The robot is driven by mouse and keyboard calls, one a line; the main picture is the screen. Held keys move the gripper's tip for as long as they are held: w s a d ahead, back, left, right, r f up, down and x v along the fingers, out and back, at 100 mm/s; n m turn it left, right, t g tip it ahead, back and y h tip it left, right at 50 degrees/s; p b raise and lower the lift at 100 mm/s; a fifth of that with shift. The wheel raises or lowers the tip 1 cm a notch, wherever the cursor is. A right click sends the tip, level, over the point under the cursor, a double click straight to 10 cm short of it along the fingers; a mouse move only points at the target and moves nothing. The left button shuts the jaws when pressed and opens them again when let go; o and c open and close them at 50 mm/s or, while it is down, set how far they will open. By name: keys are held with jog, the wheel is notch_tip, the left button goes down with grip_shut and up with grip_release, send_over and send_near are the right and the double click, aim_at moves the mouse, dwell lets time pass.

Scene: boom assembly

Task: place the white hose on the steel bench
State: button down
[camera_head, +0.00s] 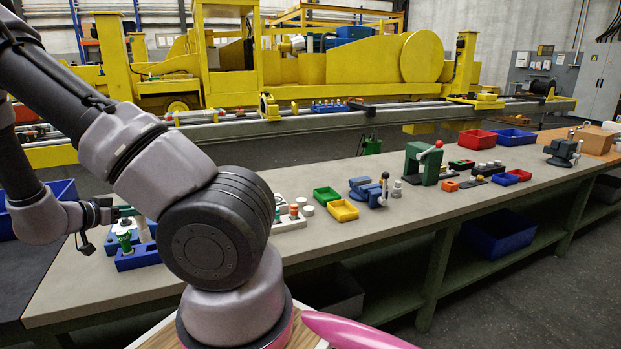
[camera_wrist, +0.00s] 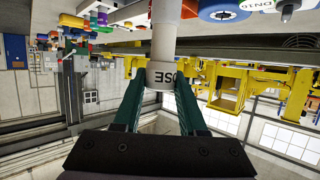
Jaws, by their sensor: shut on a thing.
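The white hose (camera_wrist: 164,42) is a pale upright cylinder with dark lettering, seen upside down in the wrist view. My gripper (camera_wrist: 160,82) is shut on it, with one green finger on each side of its lettered end. In the head view my gripper (camera_head: 122,213) is at the left end of the steel bench (camera_head: 400,216), just above a blue rack (camera_head: 138,258). I cannot tell whether the hose's far end touches the rack or bench.
A tray of small parts (camera_head: 291,222), a green bin (camera_head: 326,195) and a yellow bin (camera_head: 343,210) stand right of my arm. A blue vise (camera_head: 368,190) and a green press (camera_head: 423,162) are farther right. The bench's front strip is clear.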

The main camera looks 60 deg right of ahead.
aim_at(142, 241)
jog(key=shift+f, duration=0.3)
notch_tip(142, 241, down, 9)
jog(key=shift+f, duration=0.2)
dwell(0.3)
jog(key=shift+f, duration=0.15)
jog(key=shift+c, duration=2.3)
grip_release()
